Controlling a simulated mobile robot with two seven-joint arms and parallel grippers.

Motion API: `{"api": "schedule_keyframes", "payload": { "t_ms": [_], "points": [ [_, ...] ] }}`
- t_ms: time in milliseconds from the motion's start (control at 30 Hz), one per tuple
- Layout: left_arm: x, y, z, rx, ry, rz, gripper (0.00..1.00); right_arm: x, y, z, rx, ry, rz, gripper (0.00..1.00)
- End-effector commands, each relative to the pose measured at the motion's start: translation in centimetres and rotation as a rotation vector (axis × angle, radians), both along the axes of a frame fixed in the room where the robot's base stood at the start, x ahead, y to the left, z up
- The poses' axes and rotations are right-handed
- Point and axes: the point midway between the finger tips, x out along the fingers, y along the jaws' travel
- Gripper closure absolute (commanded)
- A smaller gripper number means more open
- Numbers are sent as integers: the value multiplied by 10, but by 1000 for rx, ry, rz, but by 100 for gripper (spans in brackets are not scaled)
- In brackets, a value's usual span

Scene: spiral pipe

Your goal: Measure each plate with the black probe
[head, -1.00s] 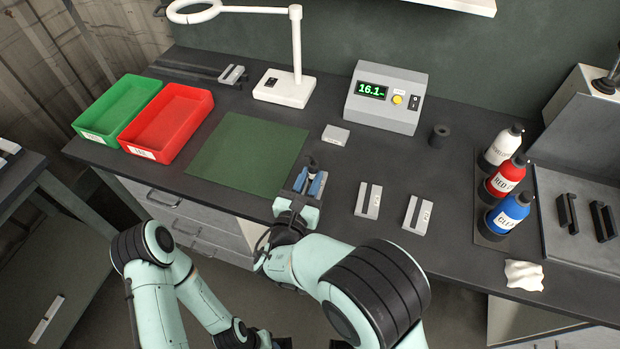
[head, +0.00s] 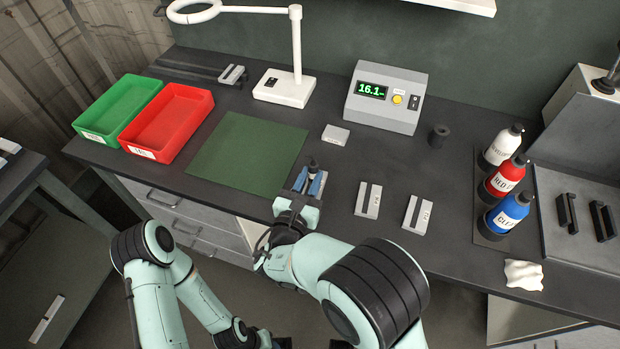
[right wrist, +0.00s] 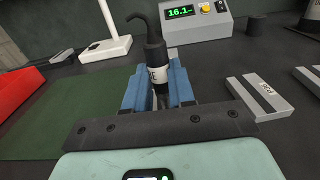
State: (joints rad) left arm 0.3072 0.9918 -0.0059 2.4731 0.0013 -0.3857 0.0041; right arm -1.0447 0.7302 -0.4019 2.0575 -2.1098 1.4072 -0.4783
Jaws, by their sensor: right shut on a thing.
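My right gripper (head: 311,182) is shut on the black probe (head: 313,166), near the front edge of the bench, right of the green mat. In the right wrist view the probe (right wrist: 156,52) stands upright between the blue fingers, with a white label band and a curved cable at its top; its lower end is hidden. Two grey plates with dark slots, the left plate (head: 363,199) and the right plate (head: 412,213), lie to the right, apart from the gripper. A small grey block (head: 336,135) lies behind the gripper. The gauge box (head: 385,100) reads 16.1 in green. My left gripper is out of view.
A green bin (head: 108,118) and a red bin (head: 186,125) stand left of the green mat (head: 245,155). A white lamp (head: 284,88) stands behind the mat. Several bottles (head: 508,212), a black cylinder (head: 439,135) and a white cloth (head: 523,275) are at right.

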Motion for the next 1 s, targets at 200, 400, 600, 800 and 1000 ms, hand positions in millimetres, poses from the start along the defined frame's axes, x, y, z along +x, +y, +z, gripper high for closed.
{"api": "schedule_keyframes", "payload": {
  "t_ms": [200,400,600,800,1000],
  "points": [
    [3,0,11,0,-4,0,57,-1,0,10,-2,8,1,100],
    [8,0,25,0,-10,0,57,0,0,28,-1,4,1,100],
    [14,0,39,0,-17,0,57,0,0,45,1,2,0,100],
    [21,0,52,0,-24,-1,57,0,0,61,0,2,0,100],
    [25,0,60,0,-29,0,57,0,0,70,-1,3,1,100]
  ]
}}
